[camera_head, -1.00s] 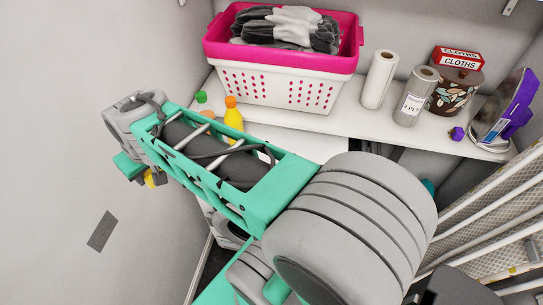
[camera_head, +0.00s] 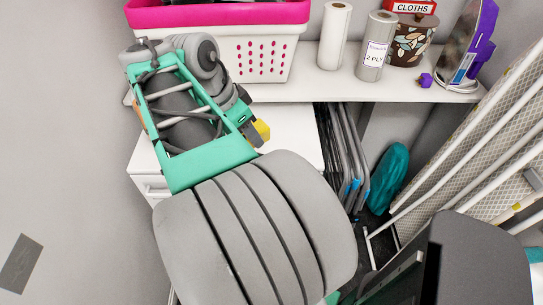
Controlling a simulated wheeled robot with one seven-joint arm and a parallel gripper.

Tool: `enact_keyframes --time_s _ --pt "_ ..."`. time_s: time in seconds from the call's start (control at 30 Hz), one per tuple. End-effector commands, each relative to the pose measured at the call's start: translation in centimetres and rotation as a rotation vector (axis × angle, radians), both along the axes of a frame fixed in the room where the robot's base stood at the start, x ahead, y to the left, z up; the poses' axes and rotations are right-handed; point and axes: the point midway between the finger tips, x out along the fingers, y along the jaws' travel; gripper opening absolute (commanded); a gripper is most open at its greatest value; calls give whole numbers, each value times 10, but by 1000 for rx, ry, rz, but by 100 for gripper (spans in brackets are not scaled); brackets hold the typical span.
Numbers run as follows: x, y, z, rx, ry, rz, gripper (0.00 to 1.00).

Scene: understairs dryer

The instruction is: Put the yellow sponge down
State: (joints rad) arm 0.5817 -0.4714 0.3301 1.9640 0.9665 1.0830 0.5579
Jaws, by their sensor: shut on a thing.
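The yellow sponge (camera_head: 262,131) shows as a small yellow piece at the right side of my arm's far end. My gripper (camera_head: 253,133) is shut on it, mostly hidden behind my own arm links. The sponge appears above the white top of the dryer-like appliance (camera_head: 290,137). I cannot tell how high above that top it is, or whether it touches it.
A white shelf (camera_head: 400,87) holds a pink-and-white basket (camera_head: 258,62), paper rolls (camera_head: 334,37), a patterned tin (camera_head: 411,43) and an upright iron (camera_head: 470,45). Folded dark frames (camera_head: 345,150) and a teal item (camera_head: 389,176) stand right of the appliance. The appliance top has bare room.

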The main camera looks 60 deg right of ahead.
Motion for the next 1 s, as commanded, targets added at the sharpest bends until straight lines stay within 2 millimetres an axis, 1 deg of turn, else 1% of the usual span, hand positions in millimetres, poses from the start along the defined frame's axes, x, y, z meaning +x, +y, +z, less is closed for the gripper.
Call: enact_keyframes --time_s 0.03,0.1,0.17,0.23,0.37,0.67,0.7,0.8,0.9,1.0 --pt "-12 -3 -12 -1 0 -84 12" --pt "-25 -4 -13 -1 -1 -173 12" --pt "-31 -5 -12 -1 -1 -214 12" --pt "-31 -10 -14 -1 3 -233 12" --pt "-25 -32 -24 0 4 -232 12" --pt "-4 -90 -50 1 3 -227 12" --pt "-2 -95 -58 1 4 -227 12" --pt "3 -108 -76 2 4 -225 12" --pt "7 -120 -89 0 3 -226 12" --pt "10 -127 -97 -1 2 -224 12"
